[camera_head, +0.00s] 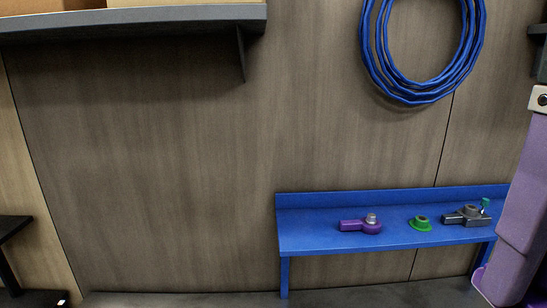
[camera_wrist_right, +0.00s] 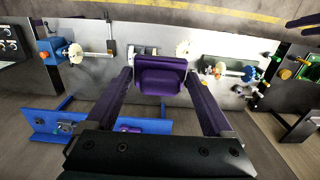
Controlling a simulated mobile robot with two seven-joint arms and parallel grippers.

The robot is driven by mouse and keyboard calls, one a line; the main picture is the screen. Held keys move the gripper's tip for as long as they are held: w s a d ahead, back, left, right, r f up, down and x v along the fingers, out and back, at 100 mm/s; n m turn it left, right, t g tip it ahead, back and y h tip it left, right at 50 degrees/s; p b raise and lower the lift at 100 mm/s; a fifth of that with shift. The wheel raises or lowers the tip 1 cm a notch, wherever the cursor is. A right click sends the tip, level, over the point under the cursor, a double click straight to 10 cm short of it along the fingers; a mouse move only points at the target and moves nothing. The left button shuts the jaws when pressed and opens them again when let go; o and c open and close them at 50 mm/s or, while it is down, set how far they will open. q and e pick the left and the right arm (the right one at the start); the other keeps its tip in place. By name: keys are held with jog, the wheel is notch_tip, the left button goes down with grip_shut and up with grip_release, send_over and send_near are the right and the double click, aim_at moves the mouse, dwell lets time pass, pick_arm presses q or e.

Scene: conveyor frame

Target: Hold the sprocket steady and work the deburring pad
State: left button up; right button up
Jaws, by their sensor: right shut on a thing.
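In the right wrist view my right gripper (camera_wrist_right: 160,76) is shut on a purple block (camera_wrist_right: 160,86), one finger on each side; it may be the deburring pad, but I cannot confirm that. Either could be a sprocket; teeth are too small to make out. Two dark purple bars at the upper right edge may be my left gripper (camera_wrist_right: 305,24), cut off by the frame. No sprocket shows in the head view.
A blue bench (camera_head: 345,240) against the wall carries a purple tool (camera_head: 355,226), a green ring piece (camera_head: 420,224) and a grey tool (camera_head: 460,218). A blue cable coil (camera_head: 420,95) hangs above. A grey shelf (camera_head: 130,20) juts out upper left.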

jog(key=shift+s+r+p, duration=0.15)
jog(key=shift+r+p, duration=0.25)
jog(key=shift+r, duration=0.5)
pick_arm(q)
jog(key=shift+r, duration=0.95)
jog(key=shift+f, duration=0.1)
pick_arm(e)
jog(key=shift+f, duration=0.1)
